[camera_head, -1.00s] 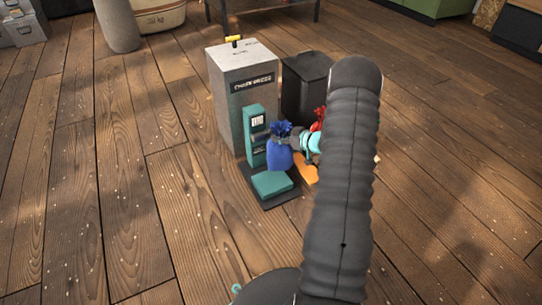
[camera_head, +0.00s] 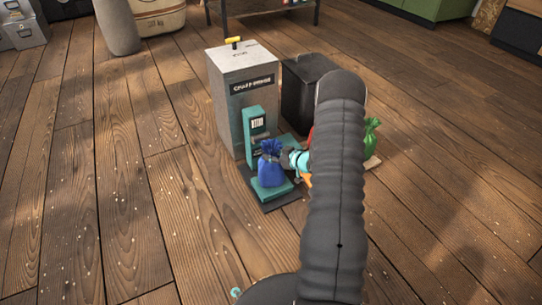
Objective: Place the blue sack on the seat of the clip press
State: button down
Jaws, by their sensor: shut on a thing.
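The blue sack (camera_head: 271,166) is upright over the teal seat (camera_head: 266,189) of the clip press (camera_head: 253,135). Its bottom looks to be at the seat, but I cannot tell whether it bears its weight there. My gripper (camera_head: 287,157) is at the sack's right side, shut on its upper part. My arm hides part of the gripper from this view. The press stands on a dark base plate, with a small display on its teal column.
A grey cabinet (camera_head: 241,85) stands behind the press, with a black bin (camera_head: 305,90) beside it. A green sack (camera_head: 371,136) stands right of my arm, and a bit of red shows behind the arm.

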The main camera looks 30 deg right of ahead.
jog(key=c, duration=0.8)
grip_release()
jog(key=shift+o, duration=0.2)
